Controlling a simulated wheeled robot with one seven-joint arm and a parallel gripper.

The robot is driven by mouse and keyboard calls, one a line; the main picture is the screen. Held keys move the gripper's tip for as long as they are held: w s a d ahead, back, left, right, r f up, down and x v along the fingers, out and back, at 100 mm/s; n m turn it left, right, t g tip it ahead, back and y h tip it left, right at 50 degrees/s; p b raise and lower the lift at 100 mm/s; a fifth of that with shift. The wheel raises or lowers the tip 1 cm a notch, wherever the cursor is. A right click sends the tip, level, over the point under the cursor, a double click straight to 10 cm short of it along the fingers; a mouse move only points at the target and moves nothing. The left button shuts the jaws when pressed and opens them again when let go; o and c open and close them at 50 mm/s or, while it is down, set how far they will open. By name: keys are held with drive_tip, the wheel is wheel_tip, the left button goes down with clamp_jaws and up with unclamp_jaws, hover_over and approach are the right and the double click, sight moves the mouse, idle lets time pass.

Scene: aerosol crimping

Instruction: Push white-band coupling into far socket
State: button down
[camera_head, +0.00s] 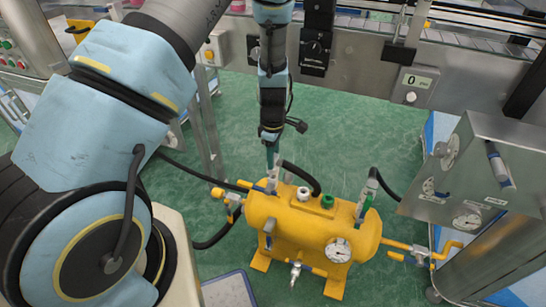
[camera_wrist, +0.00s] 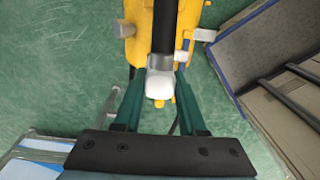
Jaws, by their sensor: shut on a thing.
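The white-band coupling (camera_wrist: 160,82) sits between the green fingers of my gripper (camera_wrist: 158,108) in the wrist view. It has a grey collar, and a black hose (camera_wrist: 164,30) runs from it. In the head view my gripper (camera_head: 272,158) points down above the left end of the yellow tank (camera_head: 290,235), and the coupling is too small to make out clearly. The tank's top carries a white-ringed fitting (camera_head: 303,193) and a green fitting (camera_head: 327,201). Which is the far socket, and whether the coupling touches a socket, I cannot tell.
A pressure gauge (camera_head: 338,250) is on the tank's front. A valve fitting with a hose (camera_head: 385,187) stands at its right end. A metal control box (camera_head: 470,175) is at right, and a conveyor (camera_head: 350,50) runs behind. Green floor (camera_head: 365,130) between is clear.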

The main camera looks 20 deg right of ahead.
drive_tip(key=shift+f, duration=0.15)
idle(0.7)
drive_tip(key=shift+c, duration=2)
unclamp_jaws()
wheel_tip(320, 180, up, 11)
drive_tip(key=shift+f, duration=0.1)
drive_tip(key=s+a+r+m+p, duration=0.2)
drive_tip(key=a+r+m+p, duration=0.2)
drive_tip(key=a+r, duration=0.7)
drive_tip(key=s+a+r+m+t+p, duration=0.1)
drive_tip(key=a+r+m+p, duration=0.3)
drive_tip(key=a+r, duration=0.8)
drive_tip(key=s+a+m, duration=0.1)
drive_tip(key=a+m, duration=0.1)
drive_tip(key=a, duration=0.5)
drive_tip(key=shift+r+m+t, duration=0.2)
drive_tip(key=shift+m+t, duration=0.1)
